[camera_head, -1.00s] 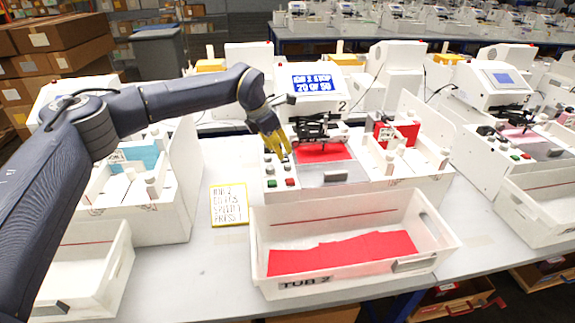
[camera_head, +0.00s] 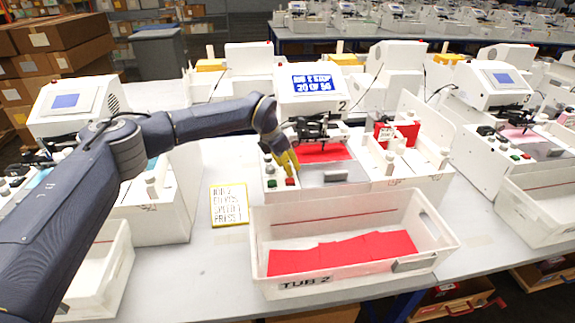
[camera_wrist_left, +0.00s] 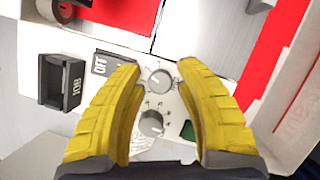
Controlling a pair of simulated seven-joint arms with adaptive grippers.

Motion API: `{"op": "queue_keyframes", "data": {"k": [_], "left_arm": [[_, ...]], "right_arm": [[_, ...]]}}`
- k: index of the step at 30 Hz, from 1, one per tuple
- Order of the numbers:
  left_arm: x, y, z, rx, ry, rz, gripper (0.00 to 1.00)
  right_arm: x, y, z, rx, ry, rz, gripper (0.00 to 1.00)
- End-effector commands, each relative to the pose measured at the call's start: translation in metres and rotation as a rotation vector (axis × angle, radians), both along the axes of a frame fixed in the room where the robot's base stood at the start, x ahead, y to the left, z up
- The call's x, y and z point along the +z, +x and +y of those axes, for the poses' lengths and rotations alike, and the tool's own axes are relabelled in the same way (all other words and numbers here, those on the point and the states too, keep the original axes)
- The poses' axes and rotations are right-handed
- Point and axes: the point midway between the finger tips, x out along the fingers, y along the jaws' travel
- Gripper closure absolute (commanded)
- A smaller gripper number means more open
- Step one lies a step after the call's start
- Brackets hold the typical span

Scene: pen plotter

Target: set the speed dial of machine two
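Machine two (camera_head: 310,90), white with a "2" beside its blue screen, stands in the middle of the head view. My left gripper (camera_head: 283,164) points down at its control panel, partly hiding it. In the left wrist view, the yellow fingers of this gripper (camera_wrist_left: 155,72) are apart with nothing held between them. Two round grey dials show between the fingers: an upper dial (camera_wrist_left: 160,78) and a lower dial (camera_wrist_left: 152,123) with marks around it. I cannot tell whether a finger touches either. My right gripper is out of view.
Beside the dials are a black switch marked OFF (camera_wrist_left: 108,65), a black switch marked JOB (camera_wrist_left: 60,84) and a green button (camera_wrist_left: 187,130). A yellow-edged card (camera_head: 229,205) lies on the table. Tub 2 (camera_head: 262,228), with red sheets, stands in front of the machine.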

Motion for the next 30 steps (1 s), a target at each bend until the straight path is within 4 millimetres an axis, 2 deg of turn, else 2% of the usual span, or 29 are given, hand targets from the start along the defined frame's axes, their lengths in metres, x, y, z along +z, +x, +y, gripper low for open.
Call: {"op": "queue_keyframes", "data": {"k": [2, 11, 23, 30], "left_arm": [[0.0001, -0.0001, 0.0000, 0.000, 0.000, 0.000, 0.64], [0.0004, -0.0001, 0.0000, 0.000, 0.000, 0.000, 0.99], [0.0010, 0.0000, -0.0007, 0.016, 0.000, -0.001, 1.00], [0.0016, -0.0003, -0.0013, 0.153, 0.001, -0.003, 1.00]], "right_arm": [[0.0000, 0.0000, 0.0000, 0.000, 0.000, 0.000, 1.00], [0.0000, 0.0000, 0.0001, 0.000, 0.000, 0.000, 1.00], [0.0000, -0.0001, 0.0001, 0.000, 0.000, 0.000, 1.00], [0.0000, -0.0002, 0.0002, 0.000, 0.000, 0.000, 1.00]]}}
